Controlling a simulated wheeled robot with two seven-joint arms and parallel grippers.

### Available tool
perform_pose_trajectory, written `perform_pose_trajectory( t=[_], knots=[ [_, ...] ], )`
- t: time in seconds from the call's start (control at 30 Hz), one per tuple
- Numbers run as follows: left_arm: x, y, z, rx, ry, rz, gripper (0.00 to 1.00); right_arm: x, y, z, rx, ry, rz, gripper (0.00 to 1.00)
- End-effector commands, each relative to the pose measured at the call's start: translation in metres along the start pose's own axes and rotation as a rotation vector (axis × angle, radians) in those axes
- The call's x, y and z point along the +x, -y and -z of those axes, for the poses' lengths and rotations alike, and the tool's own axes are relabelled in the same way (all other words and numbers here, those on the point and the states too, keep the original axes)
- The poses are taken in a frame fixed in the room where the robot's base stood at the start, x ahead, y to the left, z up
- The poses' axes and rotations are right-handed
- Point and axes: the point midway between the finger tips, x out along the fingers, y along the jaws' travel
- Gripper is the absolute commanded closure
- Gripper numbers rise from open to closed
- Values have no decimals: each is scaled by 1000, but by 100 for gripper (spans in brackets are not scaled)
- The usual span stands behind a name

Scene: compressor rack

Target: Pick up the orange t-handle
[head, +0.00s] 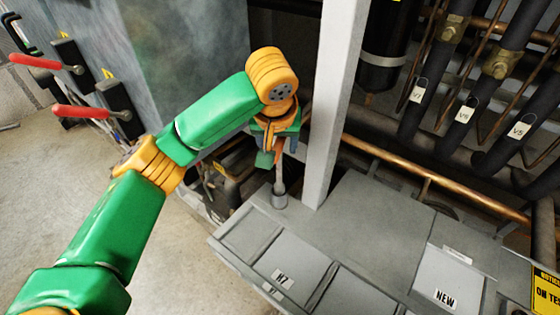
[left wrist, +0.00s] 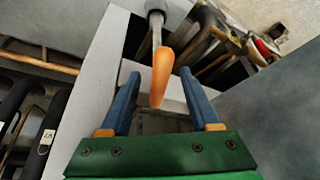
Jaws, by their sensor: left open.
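The orange t-handle (left wrist: 162,70) shows in the left wrist view between the two blue fingers of my left gripper (left wrist: 160,80). The gripper is open, with a gap visible on each side of the handle. In the head view, the orange t-handle (head: 279,150) is partly hidden by my left gripper (head: 281,142), which is above and around it. Its grey shaft (head: 280,180) stands upright in a round grey socket (head: 279,199) at the corner of the grey panel top. My right gripper is not in view.
A pale upright post (head: 335,100) stands close to the right of the gripper. The grey panel top (head: 370,215) has lids and labels. Copper pipes (head: 430,175) and dark hoses lie behind. Red-handled levers (head: 85,112) are on the grey cabinet at left.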

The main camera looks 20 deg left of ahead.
Motion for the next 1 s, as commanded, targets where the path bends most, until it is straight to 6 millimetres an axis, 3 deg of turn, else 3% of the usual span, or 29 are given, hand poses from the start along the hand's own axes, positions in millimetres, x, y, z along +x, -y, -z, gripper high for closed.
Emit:
perform_pose_trajectory(
  t=[0.03, 0.17, 0.37, 0.5, 0.6, 1.0],
  knots=[
    [3, 2, 2, -1, 4, 4, 38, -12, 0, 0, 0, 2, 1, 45],
    [20, 1, 2, -1, 0, 1, 38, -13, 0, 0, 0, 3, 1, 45],
    [23, 1, 1, 0, -2, 0, 40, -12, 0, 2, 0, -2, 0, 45],
    [22, 1, 1, 0, -2, 0, 78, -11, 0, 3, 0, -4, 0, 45],
    [22, 1, 1, 0, -2, 0, 100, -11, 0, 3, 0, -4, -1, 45],
    [22, 1, 1, 0, -2, -1, 100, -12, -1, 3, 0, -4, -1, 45]
  ],
)
